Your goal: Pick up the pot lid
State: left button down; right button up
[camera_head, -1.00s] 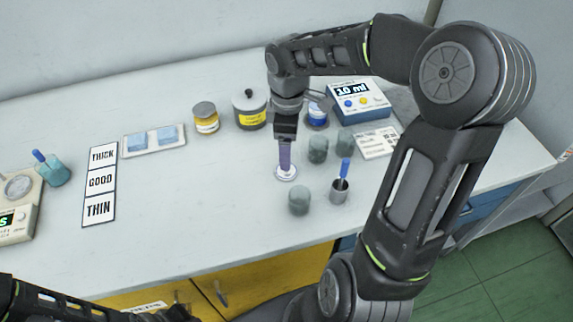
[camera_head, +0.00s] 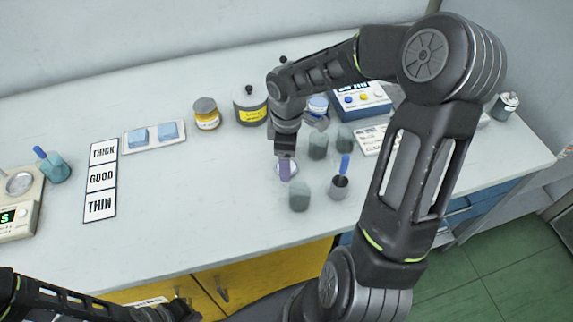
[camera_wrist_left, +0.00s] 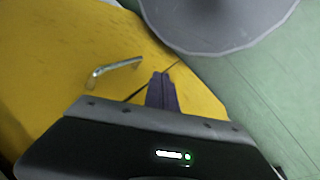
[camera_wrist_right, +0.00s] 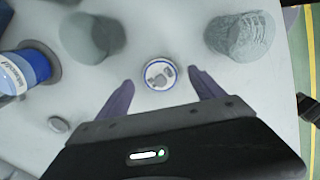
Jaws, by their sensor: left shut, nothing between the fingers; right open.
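A small round white disc with a blue rim and a printed top, which looks like the pot lid (camera_wrist_right: 160,74), lies flat on the bench. In the head view the pot lid (camera_head: 293,168) is partly hidden by my right gripper. My right gripper (camera_wrist_right: 162,82) is open, with one finger on either side of the lid in the right wrist view and a gap at each side. It appears above the lid; the height is hard to tell. My left gripper (camera_wrist_left: 163,78) is shut and empty in front of the yellow cabinet, low at the bottom of the head view (camera_head: 165,312).
Grey-green cups (camera_head: 299,195) stand near the lid, as does a cup with a blue-handled tool (camera_head: 339,187). A blue-labelled jar (camera_wrist_right: 22,72) stands left in the right wrist view.

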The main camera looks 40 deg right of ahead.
jog(key=shift+f, duration=0.6)
jog(key=shift+c, duration=0.5)
jog(key=c, duration=1.3)
jog(key=shift+r, duration=0.1)
notch_tip(320, 180, up, 10)
jog(key=shift+f, duration=0.1)
